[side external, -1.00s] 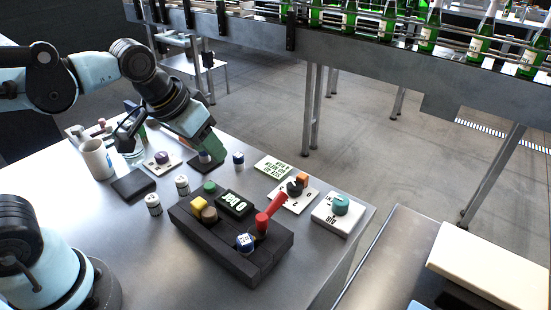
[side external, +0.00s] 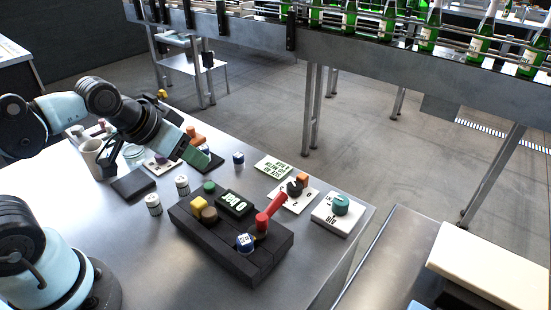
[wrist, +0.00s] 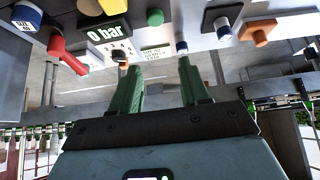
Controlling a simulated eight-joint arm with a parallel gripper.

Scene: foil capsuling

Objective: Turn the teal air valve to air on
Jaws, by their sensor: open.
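The teal air valve (side external: 341,204) is a round knob on a white plate (side external: 334,222) marked AIR, at the right end of the table in the side view. Which way its pointer faces is too small to tell. I do not make it out in the wrist view. My gripper (side external: 199,157) has green fingers and is at the far left part of the table, well away from the valve. Its fingers also show spread apart in the wrist view (wrist: 161,88), with nothing between them.
A dark block carries a red lever (side external: 270,210), buttons and a display (wrist: 108,33) reading 0 bar. A black-and-orange selector (side external: 297,187) and a text card (side external: 273,168) lie left of the valve. An orange knob (side external: 196,137) is beside my gripper.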

